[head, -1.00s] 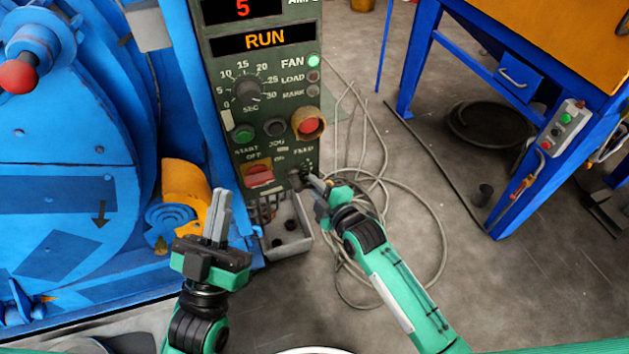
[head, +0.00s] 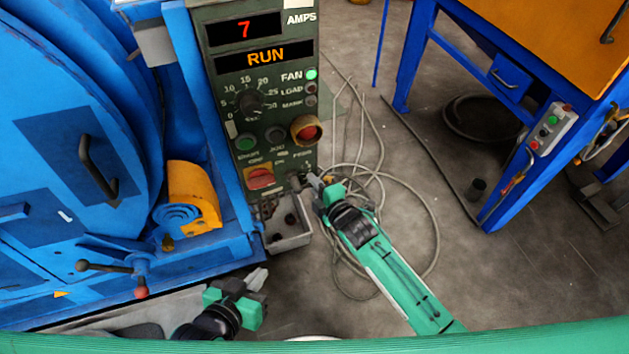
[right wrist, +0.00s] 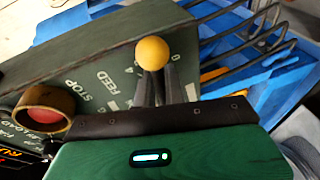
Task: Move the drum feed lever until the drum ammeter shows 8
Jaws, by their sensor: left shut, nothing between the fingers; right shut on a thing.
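The drum ammeter (head: 244,30) at the top of the green control panel (head: 222,72) shows a red 7 in the head view. The feed lever shows its round yellow knob (right wrist: 152,53) in the right wrist view, beside the FEED lettering. My right gripper (head: 317,183) is shut on the lever just below the knob, and its fingers (right wrist: 155,86) hide the lever's stem. In the head view the lever is mostly hidden by the gripper. My left gripper (head: 258,278) is shut and empty, low in front of the blue machine.
A display (head: 265,57) reads RUN, and the FAN lamp is green. A dial (head: 249,102), buttons and a red switch (head: 259,177) sit near the lever. A grey tray (head: 291,241) is below the panel. Loose cable (head: 437,230) lies on the floor at right.

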